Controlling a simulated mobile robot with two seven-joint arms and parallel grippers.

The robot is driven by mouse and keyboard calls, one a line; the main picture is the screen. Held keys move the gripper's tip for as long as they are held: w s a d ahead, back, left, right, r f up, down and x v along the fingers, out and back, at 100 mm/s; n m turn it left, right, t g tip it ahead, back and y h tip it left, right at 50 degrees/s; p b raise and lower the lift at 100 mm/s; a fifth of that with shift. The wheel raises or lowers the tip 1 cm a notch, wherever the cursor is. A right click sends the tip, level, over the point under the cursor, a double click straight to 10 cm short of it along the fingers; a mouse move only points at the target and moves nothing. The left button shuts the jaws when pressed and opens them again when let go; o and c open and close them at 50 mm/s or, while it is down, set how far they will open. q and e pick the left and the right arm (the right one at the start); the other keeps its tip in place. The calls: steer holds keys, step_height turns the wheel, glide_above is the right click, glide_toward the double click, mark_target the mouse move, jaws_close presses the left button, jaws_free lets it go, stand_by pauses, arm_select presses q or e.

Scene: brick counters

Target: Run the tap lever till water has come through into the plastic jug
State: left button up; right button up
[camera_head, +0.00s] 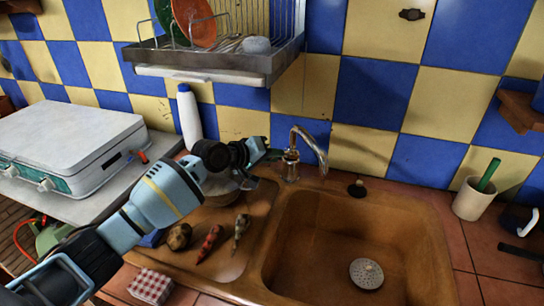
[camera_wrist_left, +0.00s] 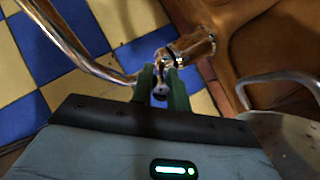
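The metal tap (camera_head: 291,165), with a curved spout, stands at the back left corner of the brown sink (camera_head: 430,225). My left gripper (camera_head: 268,153) reaches the tap from the left. In the left wrist view its two green fingers (camera_wrist_left: 162,82) are close together, one on each side of the small metal tap lever (camera_wrist_left: 160,91), and seem shut on it. The spout (camera_wrist_left: 75,42) curves away at the left there. No plastic jug can be made out in either view, and no running water is visible. My right gripper is out of view.
A bowl (camera_head: 222,190) sits partly hidden behind my left arm. Dirty vegetables (camera_head: 210,243) lie on the drainboard. A white bottle (camera_head: 189,115) stands by the wall under the dish rack (camera_head: 205,62). A pale cup (camera_head: 472,199) stands right of the sink, which looks empty.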

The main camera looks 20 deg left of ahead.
arm_select(q)
steer(key=o, duration=0.4)
steer(key=shift+c, duration=0.2)
steer(key=v, duration=0.8)
steer(key=shift+p, duration=0.45)
steer(key=shift+w+f, duration=0.1)
